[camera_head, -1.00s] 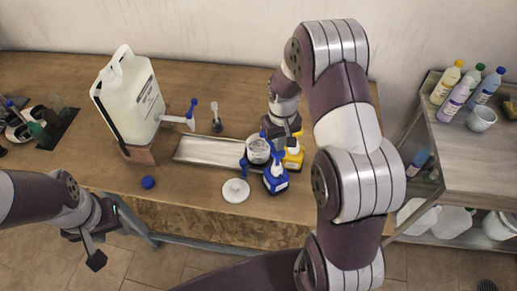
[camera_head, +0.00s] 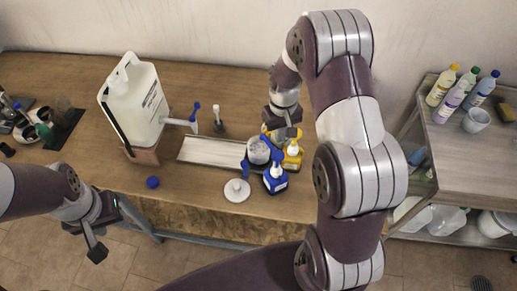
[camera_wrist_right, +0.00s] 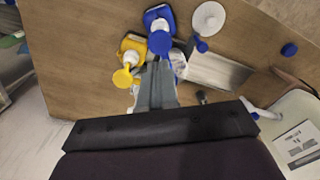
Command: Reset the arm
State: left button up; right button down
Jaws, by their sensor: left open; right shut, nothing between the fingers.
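My right arm reaches over the wooden table (camera_head: 75,75) in the head view. My right gripper (camera_head: 280,128) points down above a clear cup (camera_head: 258,152), and its fingers are shut with nothing between them. In the right wrist view the shut fingers (camera_wrist_right: 157,82) cover part of the clear cup (camera_wrist_right: 180,62). A blue pump bottle (camera_head: 276,180) and a yellow pump bottle (camera_head: 293,156) stand close by the gripper. My left gripper (camera_head: 108,228) is open and empty, in front of the table's front edge at the lower left.
A large white jug (camera_head: 135,105) with a spout stands on a brown block (camera_head: 144,155). A metal tray (camera_head: 208,151), a white disc (camera_head: 237,191) and a blue cap (camera_head: 153,182) lie on the table. A side shelf (camera_head: 480,150) with several bottles stands at the right.

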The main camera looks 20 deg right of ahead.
jog(key=s+a+f+b, duration=0.3)
jog(key=s+a+b, duration=0.1)
jog(key=s+b, duration=0.2)
jog(key=s+a+f+t+b, duration=0.1)
jog(key=s+a+f+b, duration=0.1)
jog(key=s+a+b, duration=0.2)
jog(key=s+b, duration=0.3)
jog(key=b, duration=0.1)
jog(key=shift+s+f, duration=0.25)
jog(key=shift+f, duration=0.15)
jog(key=shift+s+a, duration=0.15)
